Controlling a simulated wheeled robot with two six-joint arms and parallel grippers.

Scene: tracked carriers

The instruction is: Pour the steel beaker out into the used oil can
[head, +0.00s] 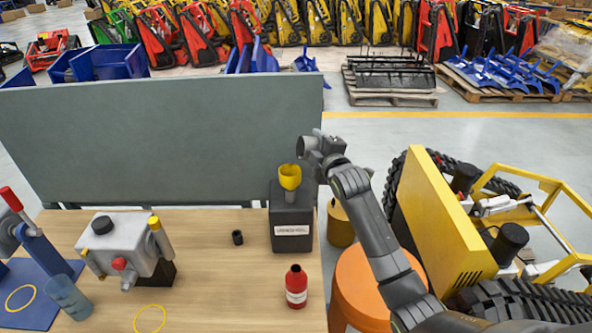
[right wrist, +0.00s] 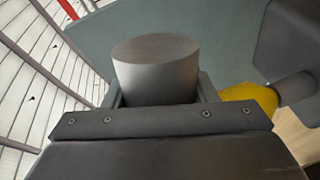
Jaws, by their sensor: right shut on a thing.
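My right gripper (head: 322,146) is shut on the steel beaker (head: 306,147), a small grey cylinder. The beaker is tipped over on its side, with one end toward the left. It is held above and slightly right of the yellow funnel (head: 290,177). The funnel stands in the top of the dark used oil can (head: 291,218), which has a white label. In the right wrist view the beaker (right wrist: 155,72) sits between the fingers, and the funnel (right wrist: 250,97) is to its right, apart from it. No liquid stream is visible. My left gripper is not in view.
On the wooden table (head: 210,285) stand a red bottle (head: 296,285), a small black cup (head: 237,237), a grey machine (head: 125,245) and a bluish tumbler (head: 68,297). A grey panel (head: 160,135) rises behind. An orange stool (head: 365,285) and yellow tracked carrier (head: 440,220) are right.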

